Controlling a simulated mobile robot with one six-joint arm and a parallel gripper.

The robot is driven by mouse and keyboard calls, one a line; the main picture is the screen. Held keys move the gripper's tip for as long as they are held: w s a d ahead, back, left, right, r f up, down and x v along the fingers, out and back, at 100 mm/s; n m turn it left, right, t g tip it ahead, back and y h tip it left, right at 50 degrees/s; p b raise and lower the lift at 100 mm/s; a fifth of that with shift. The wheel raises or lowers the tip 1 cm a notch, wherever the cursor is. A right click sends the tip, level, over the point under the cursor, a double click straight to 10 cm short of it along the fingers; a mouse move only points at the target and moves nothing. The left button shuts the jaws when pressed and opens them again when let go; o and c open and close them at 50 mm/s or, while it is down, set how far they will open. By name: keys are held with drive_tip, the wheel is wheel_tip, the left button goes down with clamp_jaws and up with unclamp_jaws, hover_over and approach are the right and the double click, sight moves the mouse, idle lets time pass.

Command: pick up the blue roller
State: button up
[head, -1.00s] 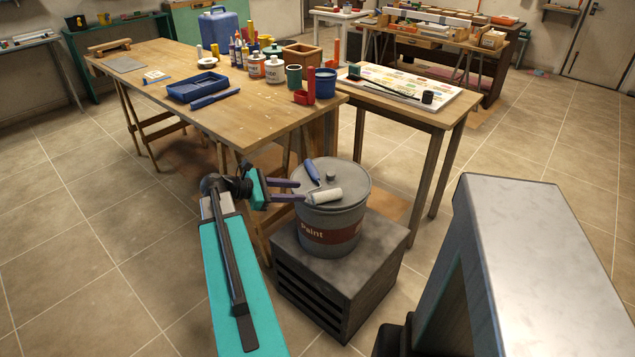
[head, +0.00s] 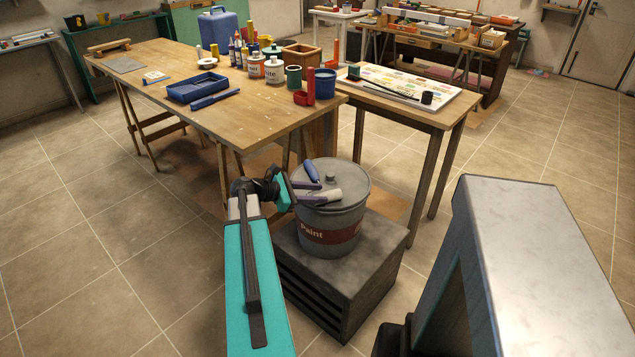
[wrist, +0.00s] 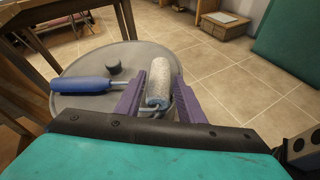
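The blue roller has a blue handle (head: 312,171) and a pale fuzzy sleeve (wrist: 160,82). It lies on the grey lid (head: 345,180) of a paint bucket. In the wrist view the blue handle (wrist: 80,84) points left, and the sleeve lies lengthwise between my purple fingers. My gripper (head: 309,194) is open at the left side of the lid. In the wrist view my gripper (wrist: 158,80) has one finger on each side of the sleeve, with narrow gaps visible. The wire frame shows only in part near the finger bases.
The paint bucket (head: 343,222) stands on a dark slatted crate (head: 375,265). A wooden workbench (head: 160,60) with a blue tray (head: 190,88) and several cans stands behind left. A smaller table (head: 430,112) stands behind right. Floor at left is clear.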

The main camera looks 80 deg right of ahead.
sight(326, 194)
drive_tip(key=shift+s+d+f, duration=0.1)
drive_tip(key=shift+s, duration=0.05)
drive_tip(key=shift+p+x, duration=0.45)
drive_tip(key=shift+x, duration=2)
drive_tip(key=shift+f, duration=0.1)
drive_tip(key=c, duration=0.8)
drive_tip(key=shift+r, duration=0.2)
